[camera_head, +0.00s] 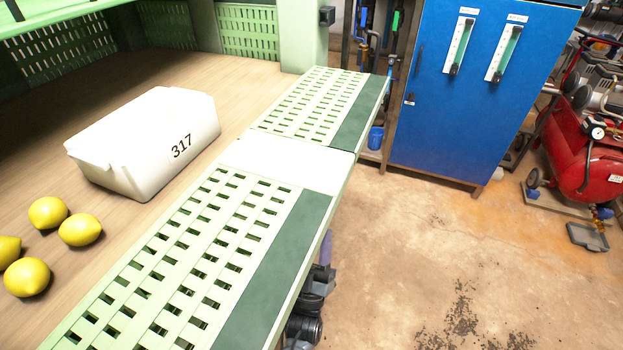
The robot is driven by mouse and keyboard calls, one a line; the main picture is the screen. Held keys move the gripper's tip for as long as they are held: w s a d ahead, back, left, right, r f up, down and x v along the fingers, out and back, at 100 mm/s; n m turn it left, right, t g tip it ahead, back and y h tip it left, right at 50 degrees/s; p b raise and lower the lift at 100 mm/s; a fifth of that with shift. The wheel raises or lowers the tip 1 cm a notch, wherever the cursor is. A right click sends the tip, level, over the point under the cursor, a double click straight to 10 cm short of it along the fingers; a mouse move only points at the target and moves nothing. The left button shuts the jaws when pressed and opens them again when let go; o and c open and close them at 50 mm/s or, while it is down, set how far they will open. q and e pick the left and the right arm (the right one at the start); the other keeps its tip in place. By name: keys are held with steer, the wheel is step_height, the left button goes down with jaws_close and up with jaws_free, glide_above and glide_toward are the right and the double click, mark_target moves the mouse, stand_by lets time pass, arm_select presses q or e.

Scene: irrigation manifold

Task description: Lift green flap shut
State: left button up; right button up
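The green flap (282,248) is a long, pale green, slotted panel with a darker green strip along its outer side. It is folded down and lies roughly level, running from the bottom left up to the top middle. A plain white section (285,160) divides its slots into two groups. Dark mechanical parts (308,308) show just below its outer edge at the bottom; they look like part of my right arm. The flap hides much of them, and no fingers can be made out. My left gripper is not in view.
A white lidded box (140,145) marked 317 and several yellow lemons (80,230) sit on the wooden surface inside the flap. A blue cabinet (475,90) and a red compressor (590,150) stand beyond. The concrete floor right of the flap is mostly clear.

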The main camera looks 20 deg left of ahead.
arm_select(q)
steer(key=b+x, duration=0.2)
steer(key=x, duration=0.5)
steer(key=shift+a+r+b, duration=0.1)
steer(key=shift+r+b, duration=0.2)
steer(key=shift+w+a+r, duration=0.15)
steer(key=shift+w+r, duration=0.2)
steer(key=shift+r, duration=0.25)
arm_select(e)
steer(key=s+f, duration=0.1)
steer(key=f, duration=0.1)
steer(key=s+f, duration=0.1)
steer(key=shift+s+d+f, duration=0.1)
steer(key=shift+f, duration=0.3)
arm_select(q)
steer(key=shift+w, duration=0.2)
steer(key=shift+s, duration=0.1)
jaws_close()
